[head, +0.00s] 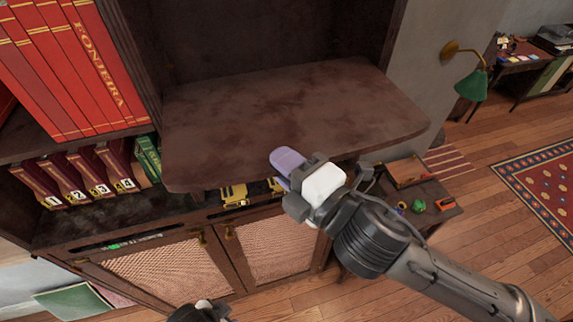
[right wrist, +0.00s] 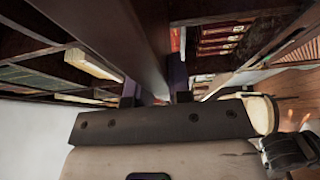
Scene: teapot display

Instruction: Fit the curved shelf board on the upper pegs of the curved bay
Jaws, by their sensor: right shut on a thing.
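The curved shelf board (head: 290,112) is a dark brown slab with rounded front corners. It lies roughly flat across the opening of the curved bay (head: 240,45), its front part jutting out. My right gripper (head: 290,168) is shut on the board's front edge, a lilac finger on its top face. In the right wrist view the board (right wrist: 125,40) runs edge-on away from between the fingers (right wrist: 155,92). The pegs are hidden, so I cannot tell whether the board touches them. My left gripper is not recognisable; only a dark part shows at the bottom edge.
Red books (head: 75,70) fill the shelf on the left, close to the board's left side. Numbered volumes (head: 85,175) and yellow items (head: 235,195) sit lower. Mesh-fronted doors (head: 170,268) are below. A small side table (head: 415,205) stands at right; open floor lies beyond.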

